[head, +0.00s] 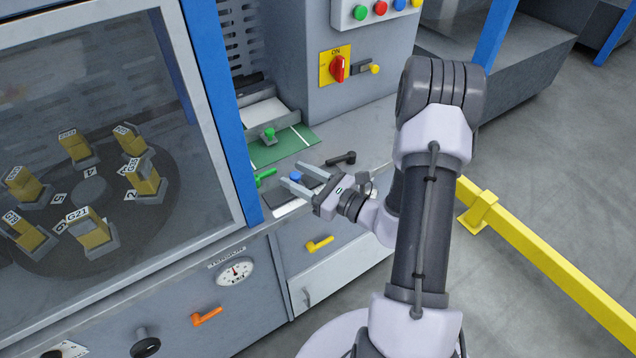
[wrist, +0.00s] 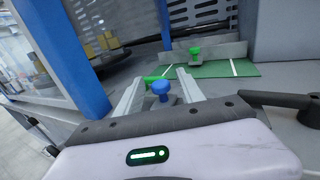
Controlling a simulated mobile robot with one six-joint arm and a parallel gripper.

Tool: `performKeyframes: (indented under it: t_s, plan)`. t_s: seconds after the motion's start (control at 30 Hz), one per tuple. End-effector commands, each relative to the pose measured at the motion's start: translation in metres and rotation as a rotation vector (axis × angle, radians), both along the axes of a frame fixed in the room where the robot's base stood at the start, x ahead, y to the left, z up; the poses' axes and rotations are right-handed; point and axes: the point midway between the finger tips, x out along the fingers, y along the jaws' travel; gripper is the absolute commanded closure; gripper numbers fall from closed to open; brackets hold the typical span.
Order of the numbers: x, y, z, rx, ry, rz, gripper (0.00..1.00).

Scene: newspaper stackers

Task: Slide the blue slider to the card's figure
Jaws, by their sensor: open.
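The blue slider (head: 295,175) shows as a small round blue knob on the grey bench top. My gripper (head: 291,173) is open, with its two fingers reaching on either side of the knob. In the wrist view the blue knob (wrist: 160,88) stands between the open fingers, with a gap on each side. The slider's track is mostly hidden by my gripper. A white strip (head: 289,208) lies beside it at the bench's front edge; no marks on it can be read. I cannot make out a card with a figure.
A green handle (head: 265,174) is close to my fingertips. A black lever (head: 341,158) lies to the right. Behind are a green mat (head: 283,148) and a green knob (head: 269,133). A blue post (head: 222,120) stands left; a grey cabinet with a red switch (head: 338,68) stands behind.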

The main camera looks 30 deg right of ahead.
Motion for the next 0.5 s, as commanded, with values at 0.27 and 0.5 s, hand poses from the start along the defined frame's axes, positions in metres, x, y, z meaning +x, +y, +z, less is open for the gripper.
performKeyframes:
  t_s: [0.27,0.5]
  plan:
    - [-0.071,-0.034,0.003,0.004,0.002,-0.01,0.55]
    - [-0.131,-0.061,0.003,0.0,-0.001,-0.007,0.55]
